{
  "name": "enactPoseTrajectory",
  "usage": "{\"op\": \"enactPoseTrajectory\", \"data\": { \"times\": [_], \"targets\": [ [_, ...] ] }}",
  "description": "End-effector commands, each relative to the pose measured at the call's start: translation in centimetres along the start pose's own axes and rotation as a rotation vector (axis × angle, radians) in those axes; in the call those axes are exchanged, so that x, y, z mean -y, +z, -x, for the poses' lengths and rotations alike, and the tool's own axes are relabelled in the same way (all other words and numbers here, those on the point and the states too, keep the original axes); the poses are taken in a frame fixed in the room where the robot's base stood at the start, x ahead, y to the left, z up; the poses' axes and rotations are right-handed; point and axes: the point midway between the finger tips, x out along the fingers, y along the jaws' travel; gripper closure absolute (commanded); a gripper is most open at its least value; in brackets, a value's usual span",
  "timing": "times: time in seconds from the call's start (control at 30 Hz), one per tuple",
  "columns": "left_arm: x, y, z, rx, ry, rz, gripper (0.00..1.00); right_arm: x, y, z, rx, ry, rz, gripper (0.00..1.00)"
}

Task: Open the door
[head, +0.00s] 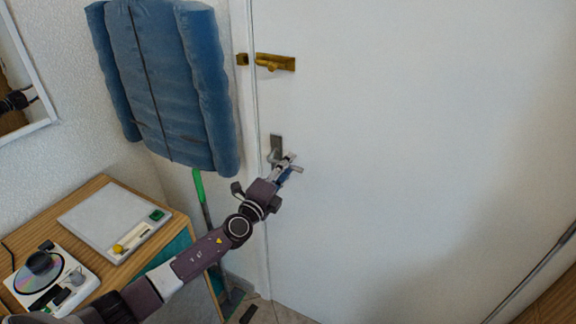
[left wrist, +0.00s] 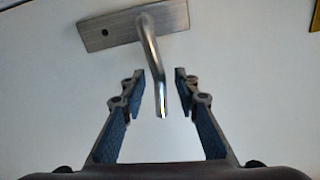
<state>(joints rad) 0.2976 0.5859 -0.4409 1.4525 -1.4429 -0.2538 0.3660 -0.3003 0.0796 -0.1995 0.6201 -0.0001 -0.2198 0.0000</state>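The white door (head: 420,130) fills the right of the head view and looks shut. Its metal lever handle (head: 276,148) is at the door's left edge, partly hidden by my left gripper (head: 289,165). In the left wrist view, the handle's lever (left wrist: 155,60) comes off a rectangular metal plate (left wrist: 110,30) and its end lies between the two fingers. My left gripper (left wrist: 160,85) is open, with a gap on both sides of the lever. A brass bolt latch (head: 272,62) sits above the handle on the door. My right gripper is not in view.
A blue padded panel (head: 165,85) hangs left of the door, with a green-handled pole (head: 199,187) below it. A wooden table (head: 90,187) at the left holds a white board (head: 112,215) and a disc device (head: 45,280). A framed mirror (head: 48,118) hangs at the far left.

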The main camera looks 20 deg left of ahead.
Motion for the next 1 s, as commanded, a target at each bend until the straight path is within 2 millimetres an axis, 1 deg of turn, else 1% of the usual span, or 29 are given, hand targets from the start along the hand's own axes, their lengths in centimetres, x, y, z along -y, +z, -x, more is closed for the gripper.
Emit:
{"op": "enactPoseTrajectory", "data": {
  "times": [0.1,0.33,0.6,1.0],
  "targets": [
    [-0.04,-0.05,-0.31,-0.001,0.001,0.000,0.71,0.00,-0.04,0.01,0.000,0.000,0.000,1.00],
    [-0.05,-0.05,-0.32,-0.001,0.001,0.001,0.71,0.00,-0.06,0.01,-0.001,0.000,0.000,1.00],
    [-0.05,-0.03,-0.30,-0.001,0.001,0.001,1.00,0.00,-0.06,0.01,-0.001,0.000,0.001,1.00],
    [-0.10,-0.01,-0.29,-0.001,0.001,-0.003,1.00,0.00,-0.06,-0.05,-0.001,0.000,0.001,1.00]
  ]
}}
